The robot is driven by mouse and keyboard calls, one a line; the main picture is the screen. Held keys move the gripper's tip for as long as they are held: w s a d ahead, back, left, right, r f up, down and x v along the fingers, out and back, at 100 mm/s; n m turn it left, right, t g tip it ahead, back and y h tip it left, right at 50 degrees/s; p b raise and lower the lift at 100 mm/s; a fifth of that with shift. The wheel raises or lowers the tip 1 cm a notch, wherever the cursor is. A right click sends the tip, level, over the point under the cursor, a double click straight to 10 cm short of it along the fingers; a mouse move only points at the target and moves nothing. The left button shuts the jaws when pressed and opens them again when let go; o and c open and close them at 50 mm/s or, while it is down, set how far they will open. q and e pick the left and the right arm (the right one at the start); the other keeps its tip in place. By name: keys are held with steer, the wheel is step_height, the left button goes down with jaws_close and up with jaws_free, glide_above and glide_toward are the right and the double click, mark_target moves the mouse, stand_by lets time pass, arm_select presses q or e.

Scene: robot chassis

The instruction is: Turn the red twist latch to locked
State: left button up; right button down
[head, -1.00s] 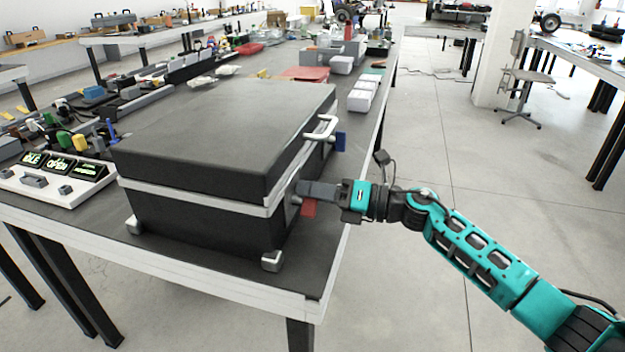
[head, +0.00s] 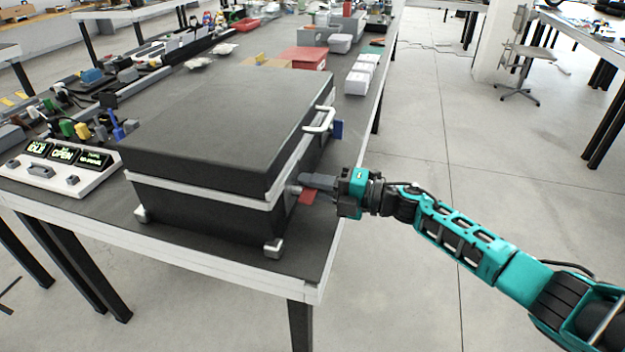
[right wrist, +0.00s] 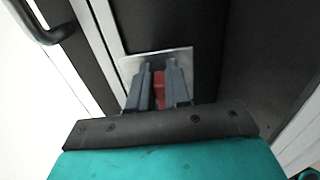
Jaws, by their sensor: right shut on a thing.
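The red twist latch (head: 307,197) sits on the right-hand side of the black case (head: 215,125), near its front corner. In the right wrist view the latch (right wrist: 159,90) stands between the two grey fingers, in front of a metal plate (right wrist: 185,60). My right gripper (head: 304,183) is shut on the latch, its arm coming in from the right; it also fills the middle of the right wrist view (right wrist: 159,85). The fingers hide part of the latch in the head view. My left gripper is not in view.
A metal handle (head: 320,120) and a blue latch (head: 337,130) are farther back on the same side of the case. A panel with lit displays reading IDLE and OPEN (head: 62,165) lies left of the case.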

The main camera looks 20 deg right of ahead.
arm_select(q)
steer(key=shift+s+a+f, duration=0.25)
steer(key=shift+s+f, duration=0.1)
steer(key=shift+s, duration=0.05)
arm_select(e)
steer(key=shift+f+m, duration=0.1)
steer(key=shift+m, duration=0.2)
steer(key=c, duration=1.2)
jaws_free()
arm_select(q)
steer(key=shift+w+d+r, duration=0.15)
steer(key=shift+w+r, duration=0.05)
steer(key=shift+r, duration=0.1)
arm_select(e)
steer(key=shift+o, duration=0.2)
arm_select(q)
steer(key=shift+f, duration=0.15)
arm_select(e)
steer(key=v, duration=1.3)
steer(key=shift+a, duration=0.1)
